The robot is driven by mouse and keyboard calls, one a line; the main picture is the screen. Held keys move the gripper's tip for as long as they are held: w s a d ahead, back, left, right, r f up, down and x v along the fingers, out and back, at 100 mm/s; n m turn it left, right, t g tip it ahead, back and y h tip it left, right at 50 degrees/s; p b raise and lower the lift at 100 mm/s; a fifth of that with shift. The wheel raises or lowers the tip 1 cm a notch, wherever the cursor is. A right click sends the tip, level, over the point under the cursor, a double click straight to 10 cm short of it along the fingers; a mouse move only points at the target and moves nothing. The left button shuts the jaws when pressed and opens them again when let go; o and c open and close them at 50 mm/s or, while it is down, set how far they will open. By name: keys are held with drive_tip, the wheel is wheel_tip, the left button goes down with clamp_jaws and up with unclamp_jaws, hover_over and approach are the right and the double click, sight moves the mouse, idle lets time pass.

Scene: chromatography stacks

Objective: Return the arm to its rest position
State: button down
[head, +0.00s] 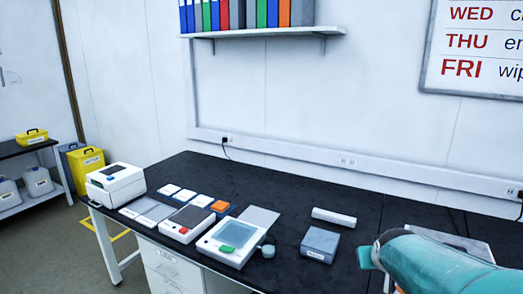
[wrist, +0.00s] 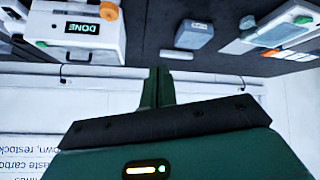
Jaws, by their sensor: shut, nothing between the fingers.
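My arm is teal and enters the head view from the lower right, in front of the dark bench (head: 290,205). My gripper (wrist: 157,82) shows in the wrist view as two narrow green fingers pressed together, with nothing between them. The fingers point toward the wall strip and bench edge, clear of the objects there. The wrist picture looks upside down. A small grey box (head: 320,244) sits on the bench left of my arm; it also shows in the wrist view (wrist: 194,35).
Left of my arm stand a device with a green button (head: 231,243), one with a red button (head: 187,224) and a white printer-like box (head: 116,184). An instrument with a lit "DONE" display (wrist: 82,28) shows in the wrist view. A binder shelf (head: 265,34) hangs above.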

drive_tip(key=s+a+r+g+y, duration=0.1)
drive_tip(key=s+a, duration=0.5)
drive_tip(key=s, duration=0.4)
drive_tip(key=s+a+r+g+y, duration=0.1)
drive_tip(key=s+a, duration=0.5)
drive_tip(key=s, duration=0.4)
drive_tip(key=shift+s+a+n+g+y, duration=0.2)
drive_tip(key=shift+s+n+g+y, duration=0.1)
drive_tip(key=shift+n+g+y, duration=0.1)
drive_tip(key=shift+r, duration=0.1)
